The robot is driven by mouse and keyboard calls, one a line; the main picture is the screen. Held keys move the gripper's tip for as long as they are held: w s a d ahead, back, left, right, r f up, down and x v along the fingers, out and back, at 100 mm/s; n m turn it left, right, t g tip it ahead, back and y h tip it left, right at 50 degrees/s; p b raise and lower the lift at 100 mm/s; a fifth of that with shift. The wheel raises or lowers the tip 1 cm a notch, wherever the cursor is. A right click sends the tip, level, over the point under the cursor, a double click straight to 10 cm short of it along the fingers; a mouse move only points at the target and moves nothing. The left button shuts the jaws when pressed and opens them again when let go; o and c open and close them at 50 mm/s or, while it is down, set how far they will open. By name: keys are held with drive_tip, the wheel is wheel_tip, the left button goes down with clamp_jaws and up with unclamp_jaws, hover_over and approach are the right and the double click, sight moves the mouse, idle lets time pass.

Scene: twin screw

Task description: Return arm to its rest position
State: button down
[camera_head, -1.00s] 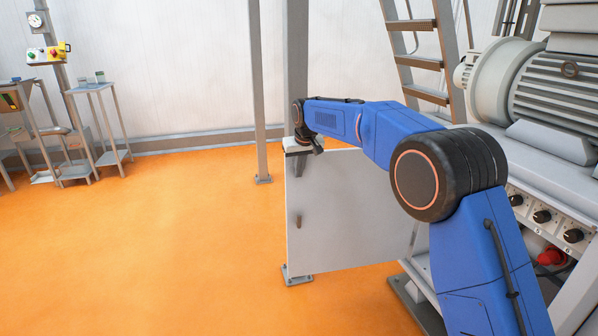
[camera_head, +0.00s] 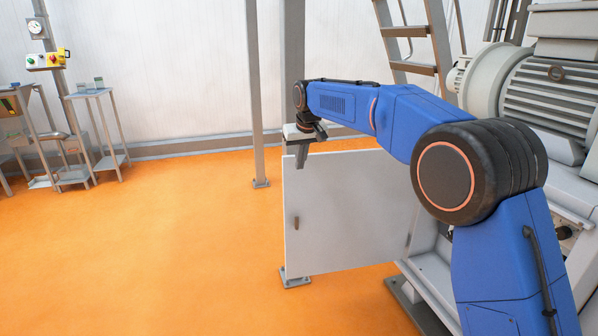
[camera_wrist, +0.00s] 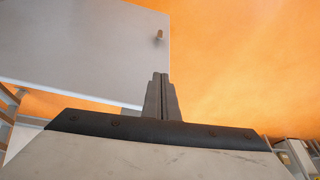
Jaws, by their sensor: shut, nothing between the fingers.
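My blue arm (camera_head: 385,115) reaches across the right side of the head view, bent at a black joint. My gripper (camera_head: 301,160) hangs down at its far end, in front of the upper left part of a grey cabinet door. In the wrist view my gripper (camera_wrist: 161,80) has its two fingers pressed together with nothing between them. The grey door (camera_wrist: 90,50) lies beyond the fingertips, with a small brown handle (camera_wrist: 159,36).
The grey door (camera_head: 340,220) stands on a post beside the machine with a large motor (camera_head: 555,95). A ladder (camera_head: 410,45) stands behind. Small metal tables (camera_head: 95,130) and a button box (camera_head: 48,60) are at far left. The orange floor (camera_head: 150,260) is clear.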

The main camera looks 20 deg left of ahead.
drive_tip(key=s+d+r+m, duration=0.15)
drive_tip(key=d+r, duration=0.25)
drive_tip(key=d, duration=0.6)
drive_tip(key=s+d+r, duration=0.3)
drive_tip(key=d+r, duration=0.1)
drive_tip(key=d, duration=0.6)
drive_tip(key=s+d+m+t+h, duration=0.1)
drive_tip(key=s+d, duration=0.4)
drive_tip(key=d, duration=0.4)
drive_tip(key=s+d+m, duration=0.1)
drive_tip(key=s+d, duration=0.5)
drive_tip(key=d, duration=0.3)
drive_tip(key=s+d+f+m+h, duration=0.15)
drive_tip(key=s+d+f, duration=0.25)
drive_tip(key=s+d, duration=1)
drive_tip(key=s+d+f+m, duration=0.1)
drive_tip(key=s+d+f, duration=0.2)
drive_tip(key=s+f, duration=0.3)
drive_tip(key=s+d+f+m, duration=0.1)
drive_tip(key=s+d+f, duration=0.3)
drive_tip(key=s, duration=0.7)
wheel_tip(320, 180, down, 2)
drive_tip(key=shift+d+f+m, duration=0.15)
drive_tip(key=shift+m, duration=0.25)
drive_tip(key=shift+w, duration=0.1)
